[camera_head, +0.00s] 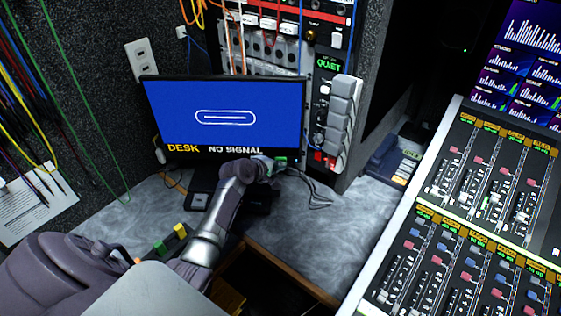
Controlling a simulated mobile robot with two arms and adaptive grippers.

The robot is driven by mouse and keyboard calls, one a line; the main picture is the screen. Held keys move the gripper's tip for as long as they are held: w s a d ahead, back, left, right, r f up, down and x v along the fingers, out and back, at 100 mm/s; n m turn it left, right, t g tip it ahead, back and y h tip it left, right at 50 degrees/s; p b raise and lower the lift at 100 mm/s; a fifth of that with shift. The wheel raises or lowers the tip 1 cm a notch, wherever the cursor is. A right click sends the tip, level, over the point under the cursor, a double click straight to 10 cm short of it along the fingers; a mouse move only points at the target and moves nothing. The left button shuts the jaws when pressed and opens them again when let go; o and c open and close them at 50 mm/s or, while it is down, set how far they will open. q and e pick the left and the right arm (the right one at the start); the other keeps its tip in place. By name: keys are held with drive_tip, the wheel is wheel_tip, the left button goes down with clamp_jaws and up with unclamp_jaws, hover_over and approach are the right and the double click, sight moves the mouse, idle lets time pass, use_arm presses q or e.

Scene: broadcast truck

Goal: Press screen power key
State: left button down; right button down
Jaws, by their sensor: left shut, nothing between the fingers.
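The screen (190,115) stands upright on the grey desk at the back. It is lit blue, with a white outlined shape, and its lower edge reads "DESK" and "NO SIGNAL". My left arm reaches across the desk from the lower left. My left gripper (270,166) is shut and empty, at the screen's lower right edge. I cannot tell whether it touches the screen. A small green spot shows beside the fingertips; I cannot tell what it belongs to. I cannot make out the power key; the gripper covers part of that lower edge. My right gripper is not in view.
A mixing console (470,215) fills the right side. A dark stand and loose grey cables lie below the screen. The desk (315,235) is clear at front right.

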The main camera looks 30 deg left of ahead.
use_arm(q)
drive_tip(key=shift+w+a, duration=0.2)
drive_tip(key=shift+w, duration=0.15)
idle(0.4)
drive_tip(key=shift+s+d+p, duration=0.5)
drive_tip(key=shift+s+p, duration=0.3)
drive_tip(key=shift+s, duration=0.05)
